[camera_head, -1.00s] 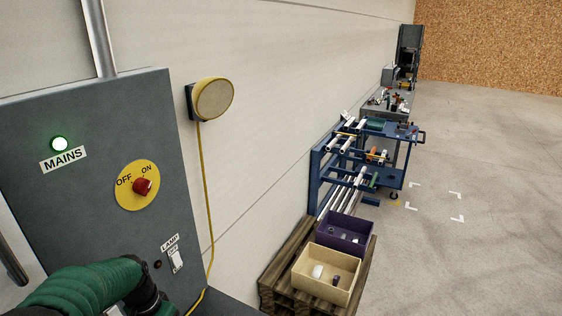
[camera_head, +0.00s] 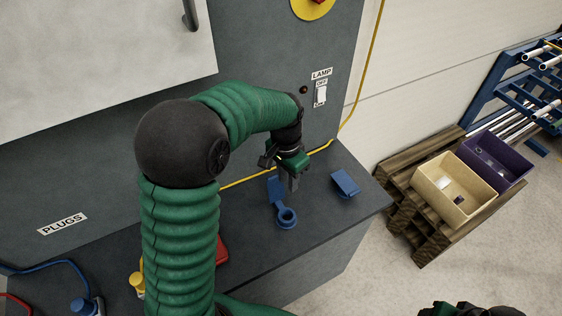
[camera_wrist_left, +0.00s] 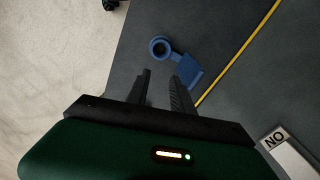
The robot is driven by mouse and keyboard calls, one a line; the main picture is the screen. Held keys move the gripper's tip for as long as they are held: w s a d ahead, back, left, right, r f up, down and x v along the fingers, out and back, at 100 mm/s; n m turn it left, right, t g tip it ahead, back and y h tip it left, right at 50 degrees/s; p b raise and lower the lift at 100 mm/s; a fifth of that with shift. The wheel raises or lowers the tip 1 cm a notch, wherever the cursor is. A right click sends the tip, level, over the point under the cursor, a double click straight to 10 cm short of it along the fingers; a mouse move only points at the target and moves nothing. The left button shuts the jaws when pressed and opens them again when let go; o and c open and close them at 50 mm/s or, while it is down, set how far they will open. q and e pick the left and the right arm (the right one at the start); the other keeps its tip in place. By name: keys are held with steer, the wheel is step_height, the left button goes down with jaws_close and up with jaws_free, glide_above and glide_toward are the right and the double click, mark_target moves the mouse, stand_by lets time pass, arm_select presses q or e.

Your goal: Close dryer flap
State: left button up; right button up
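A blue socket with a round open ring (camera_head: 287,217) sits on the dark bench top, its blue flap (camera_head: 275,188) standing open behind the ring. The ring (camera_wrist_left: 159,47) and flap (camera_wrist_left: 187,72) also show in the left wrist view. No dryer label is readable. My left gripper (camera_head: 290,182) is close above the flap, partly covering it. In the left wrist view its two fingers (camera_wrist_left: 160,80) are apart with nothing between them; the right-hand finger overlaps the flap's edge. I cannot tell whether it touches. A green and black part of my right arm shows at the bottom right; its fingers are not clear.
A second blue lidded piece (camera_head: 345,184) stands to the right on the bench. A yellow cable (camera_head: 252,180) runs along the bench back. The lamp switch (camera_head: 321,94) is on the grey cabinet. A yellow plug (camera_head: 137,283) and blue plug (camera_head: 82,306) are at left.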

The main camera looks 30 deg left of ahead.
mark_target(275, 177)
arm_select(q)
steer(key=w+a+r+m+g+h+p, duration=0.1)
steer(key=w+a+r, duration=0.1)
steer(key=a+r, duration=0.25)
steer(key=w+a+r+m+p, duration=0.1)
steer(key=w+a+r+p, duration=0.15)
steer(key=a, duration=0.25)
steer(key=f+p, duration=0.1)
steer(key=f, duration=0.4)
steer(key=s+d+f+p, duration=0.1)
steer(key=f, duration=0.4)
steer(key=d+f+p, duration=0.1)
steer(key=f, duration=0.4)
steer(key=shift+s+d+f, duration=0.15)
steer(key=shift+d, duration=0.05)
steer(key=shift+f+m, duration=0.3)
steer(key=shift+f, duration=0.1)
arm_select(e)
steer(key=w+v, duration=0.1)
steer(key=v, duration=0.6)
steer(key=shift+w+r, duration=0.3)
steer(key=shift+r, duration=0.3)
arm_select(q)
steer(key=shift+d, duration=0.1)
jaws_close()
steer(key=shift+r, duration=0.1)
